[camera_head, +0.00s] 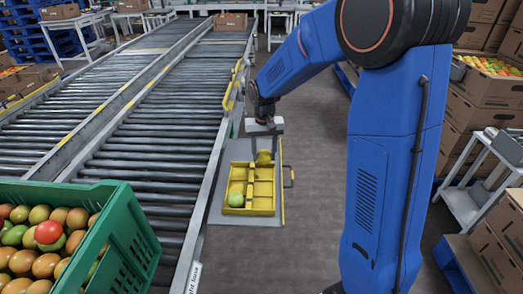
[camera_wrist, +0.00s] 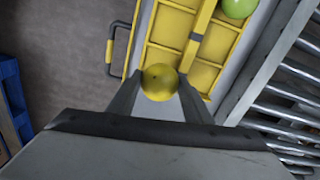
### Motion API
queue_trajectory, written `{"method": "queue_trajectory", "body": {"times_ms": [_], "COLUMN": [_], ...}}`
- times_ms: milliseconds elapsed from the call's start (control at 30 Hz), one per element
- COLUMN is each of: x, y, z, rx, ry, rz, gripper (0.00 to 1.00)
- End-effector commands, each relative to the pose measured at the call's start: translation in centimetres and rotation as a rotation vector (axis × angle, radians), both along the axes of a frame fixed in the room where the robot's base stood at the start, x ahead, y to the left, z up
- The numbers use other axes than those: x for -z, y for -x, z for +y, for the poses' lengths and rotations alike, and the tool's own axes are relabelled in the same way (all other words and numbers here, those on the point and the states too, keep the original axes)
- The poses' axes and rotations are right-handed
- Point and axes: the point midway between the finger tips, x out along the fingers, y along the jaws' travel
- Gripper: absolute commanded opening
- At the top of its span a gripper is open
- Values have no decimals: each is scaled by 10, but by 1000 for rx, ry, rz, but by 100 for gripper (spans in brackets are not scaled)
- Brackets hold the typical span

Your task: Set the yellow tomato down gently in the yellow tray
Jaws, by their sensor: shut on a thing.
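My gripper (camera_head: 264,147) is shut on the yellow tomato (camera_head: 263,157), above the far part of the yellow tray (camera_head: 236,211). In the wrist view the yellow tomato (camera_wrist: 160,82) sits between the two fingertips, in front of part of the tray (camera_wrist: 222,47). The tray has dividers and several compartments. A green tomato (camera_head: 236,200) lies in its near left compartment; it also shows in the wrist view (camera_wrist: 238,7). I cannot tell whether the yellow tomato touches the tray floor.
The tray stands on a grey shelf (camera_head: 215,215) beside the roller conveyor (camera_head: 150,150). A green crate (camera_head: 128,215) full of mixed tomatoes is at the lower left. Cardboard boxes (camera_head: 485,95) and a white stand (camera_head: 465,205) are at the right. The floor (camera_head: 310,190) right of the tray is clear.

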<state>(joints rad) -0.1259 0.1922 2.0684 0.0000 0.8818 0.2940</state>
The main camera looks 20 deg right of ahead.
Motion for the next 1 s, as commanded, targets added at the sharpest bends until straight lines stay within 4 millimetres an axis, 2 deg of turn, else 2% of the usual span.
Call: {"method": "queue_trajectory", "body": {"times_ms": [300, 500, 1000], "x": [31, 45, 54], "y": [0, 0, 1], "z": [0, 0, 0], "rx": [0, 0, 0], "ry": [1, 0, 1], "rz": [2, 0, 2], "gripper": [35, 35, 35]}}
